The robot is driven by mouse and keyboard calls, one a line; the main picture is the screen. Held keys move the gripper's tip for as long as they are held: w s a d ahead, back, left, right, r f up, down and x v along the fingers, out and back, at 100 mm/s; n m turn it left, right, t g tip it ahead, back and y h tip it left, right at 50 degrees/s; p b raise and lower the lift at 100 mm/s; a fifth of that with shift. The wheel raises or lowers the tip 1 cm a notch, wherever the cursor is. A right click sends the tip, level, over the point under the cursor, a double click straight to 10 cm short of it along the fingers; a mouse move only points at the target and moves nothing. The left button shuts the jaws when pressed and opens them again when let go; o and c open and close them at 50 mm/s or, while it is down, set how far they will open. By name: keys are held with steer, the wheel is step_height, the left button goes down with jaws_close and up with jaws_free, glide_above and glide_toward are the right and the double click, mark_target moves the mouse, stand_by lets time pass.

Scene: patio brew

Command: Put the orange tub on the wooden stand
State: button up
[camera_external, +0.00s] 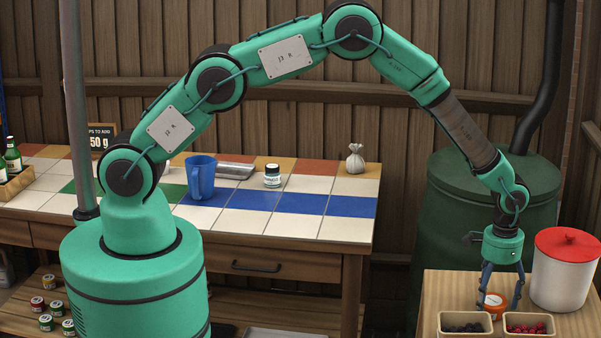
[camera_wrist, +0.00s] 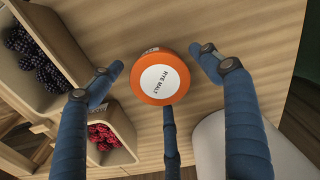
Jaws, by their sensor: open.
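The orange tub (camera_external: 493,300), with a white label on its top, appears to stand upright on a light wooden top at the lower right. The wrist view shows the tub (camera_wrist: 151,97) from above. I take this wooden top (camera_external: 437,290) to be the wooden stand; its bare grain also shows in the wrist view (camera_wrist: 235,25). My gripper (camera_external: 499,304) points down over the tub with its fingers spread open around it. In the wrist view my gripper (camera_wrist: 163,72) has one finger on each side, with gaps to the tub, and a third finger close to its lower edge.
A tray of dark berries (camera_external: 465,323) and a tray of red berries (camera_external: 528,324) sit in front of the tub. A white bin with a red lid (camera_external: 566,270) stands close on the right. A tiled counter (camera_external: 340,230) holds a blue mug (camera_external: 201,178).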

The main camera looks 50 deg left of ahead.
mark_target(493, 300)
step_height(493, 300, up, 11)
steer(key=p, duration=0.2)
steer(key=shift+r, duration=0.2)
stand_by(0.5)
